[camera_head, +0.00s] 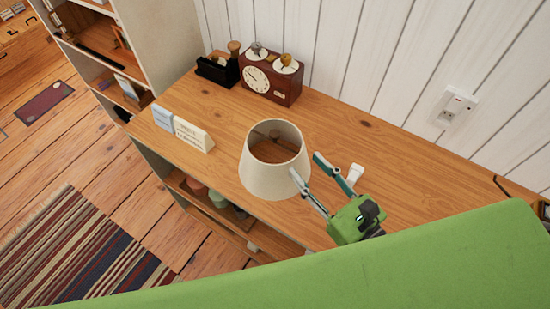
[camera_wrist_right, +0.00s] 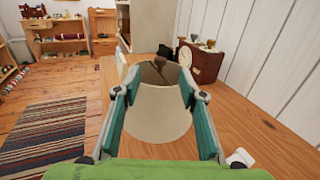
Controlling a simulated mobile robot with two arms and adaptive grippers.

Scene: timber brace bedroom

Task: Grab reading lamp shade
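The reading lamp shade (camera_head: 268,178) is a cream, open-topped cone on the wooden desk top, with its inside visible from above. It also shows straight ahead in the right wrist view (camera_wrist_right: 157,115). My right gripper (camera_head: 305,164), green with teal fingers, is at the shade's right side. Its fingers are spread with nothing held. One fingertip overlaps the shade's right edge in the head view; I cannot tell whether it touches. In the right wrist view the shade appears between the spread fingers. My left gripper is in neither view.
A brown clock (camera_head: 271,77) and a dark holder (camera_head: 219,70) stand at the back against the white plank wall. Small cards (camera_head: 193,134) stand left of the shade. A small white object (camera_head: 355,173) is right of the gripper. A green surface (camera_head: 400,265) fills the front.

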